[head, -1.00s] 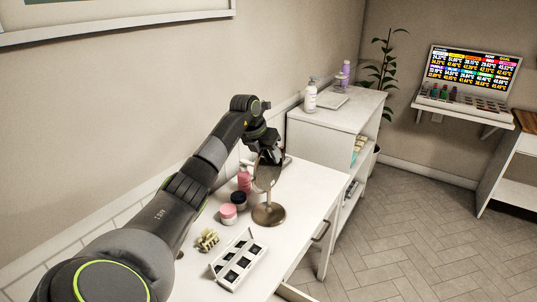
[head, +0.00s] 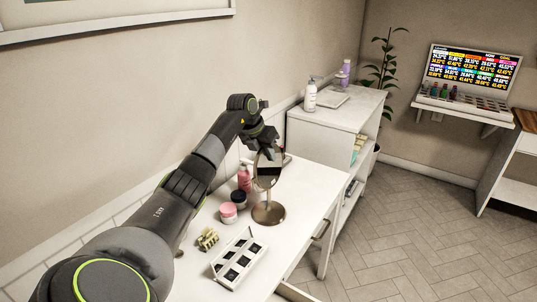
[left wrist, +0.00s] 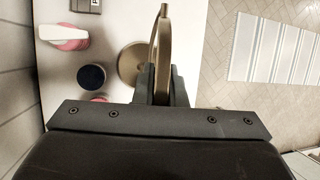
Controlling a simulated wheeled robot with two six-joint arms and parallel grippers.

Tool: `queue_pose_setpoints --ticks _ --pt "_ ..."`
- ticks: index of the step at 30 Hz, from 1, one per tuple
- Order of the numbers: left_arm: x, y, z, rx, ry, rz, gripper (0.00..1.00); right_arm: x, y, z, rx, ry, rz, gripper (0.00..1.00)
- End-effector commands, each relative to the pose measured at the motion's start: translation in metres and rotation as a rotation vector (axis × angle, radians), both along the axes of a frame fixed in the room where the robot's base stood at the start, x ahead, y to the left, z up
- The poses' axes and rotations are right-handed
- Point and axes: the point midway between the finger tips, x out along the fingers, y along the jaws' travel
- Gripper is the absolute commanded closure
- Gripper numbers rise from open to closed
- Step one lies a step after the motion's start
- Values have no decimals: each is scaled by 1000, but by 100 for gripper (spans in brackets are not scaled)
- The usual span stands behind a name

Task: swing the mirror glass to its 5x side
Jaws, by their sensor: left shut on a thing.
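A round table mirror with a bronze rim, its glass (head: 268,177) partly facing the head view, stands on a stem and round base (head: 268,213) on the white table. My left gripper (head: 267,147) is at the top of the glass, shut on its rim. In the left wrist view the fingers (left wrist: 162,82) sit on both sides of the bronze rim (left wrist: 163,40), which shows nearly edge-on, with the base (left wrist: 132,62) below. The fingers hide part of the rim. I cannot read a 5x mark. My right gripper is not in view.
Pink bottle (head: 244,178), pink jar (head: 228,213) and dark jar (head: 239,198) stand close left of the mirror. A hair clip (head: 207,239) and a white palette (head: 239,262) lie nearer. A white shelf unit (head: 335,125) stands behind. The table right of the base is clear.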

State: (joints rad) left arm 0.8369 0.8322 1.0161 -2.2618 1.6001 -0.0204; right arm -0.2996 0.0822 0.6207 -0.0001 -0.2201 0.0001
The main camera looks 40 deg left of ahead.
Motion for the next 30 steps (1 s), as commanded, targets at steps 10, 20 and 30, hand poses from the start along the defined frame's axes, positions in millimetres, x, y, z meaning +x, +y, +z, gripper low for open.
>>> queue_pose_setpoints --ticks 10,20,30 --pt "-1 11 -4 -235 -27 5 100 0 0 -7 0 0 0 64" --pt "-1 18 -9 -444 -51 2 100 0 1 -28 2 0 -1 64" --pt "-2 21 -10 -548 -63 1 100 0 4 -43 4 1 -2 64"
